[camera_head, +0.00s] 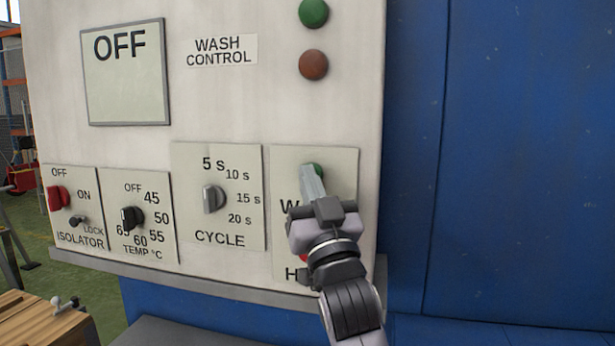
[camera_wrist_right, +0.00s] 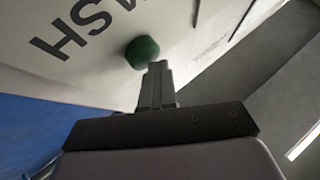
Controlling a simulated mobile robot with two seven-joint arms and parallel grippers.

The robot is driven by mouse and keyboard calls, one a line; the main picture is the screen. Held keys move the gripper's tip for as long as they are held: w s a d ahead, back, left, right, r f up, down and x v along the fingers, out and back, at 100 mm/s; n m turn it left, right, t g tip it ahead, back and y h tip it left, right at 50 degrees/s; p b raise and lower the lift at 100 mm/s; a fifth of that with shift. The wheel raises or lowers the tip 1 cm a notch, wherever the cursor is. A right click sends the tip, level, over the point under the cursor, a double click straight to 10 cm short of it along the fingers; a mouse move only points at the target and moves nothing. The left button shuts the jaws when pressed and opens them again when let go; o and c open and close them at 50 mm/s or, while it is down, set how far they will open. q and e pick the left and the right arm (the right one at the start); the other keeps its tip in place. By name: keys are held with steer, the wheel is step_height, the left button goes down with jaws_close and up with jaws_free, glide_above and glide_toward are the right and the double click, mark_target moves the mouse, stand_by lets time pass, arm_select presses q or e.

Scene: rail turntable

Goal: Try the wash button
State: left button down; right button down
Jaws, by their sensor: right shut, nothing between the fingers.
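The green wash button (camera_head: 319,170) sits on the right-hand plate of the wash control panel (camera_head: 240,105), mostly hidden behind my right gripper (camera_head: 309,172). In the right wrist view the green button (camera_wrist_right: 142,52) is a round green knob beside the letters "SH". My right gripper (camera_wrist_right: 158,68) is shut and empty, its fingertips right by the button's edge. I cannot tell whether they touch it. The display (camera_head: 126,85) reads OFF. A green lamp (camera_head: 313,13) and a dull red lamp (camera_head: 313,65) are above the button. My left gripper is not in view.
To the left are the red isolator knob (camera_head: 58,197), black temperature knob (camera_head: 132,217) and grey cycle knob (camera_head: 213,199). A red button (camera_head: 304,257) is partly hidden under my right gripper. A ledge (camera_head: 200,282) runs below the panel; a blue wall (camera_head: 510,150) stands right.

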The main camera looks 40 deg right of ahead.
steer(key=shift+w+d+f+g+h, duration=0.3)
steer(key=shift+d+f+h, duration=0.1)
steer(key=shift+d+f, duration=0.1)
steer(key=shift+s+a, duration=0.1)
steer(key=shift+a, duration=0.05)
steer(key=shift+s+a+f+b, duration=0.2)
steer(key=shift+s+a+b, duration=0.1)
steer(key=shift+s+a, duration=1.65)
steer(key=shift+w+a, duration=0.15)
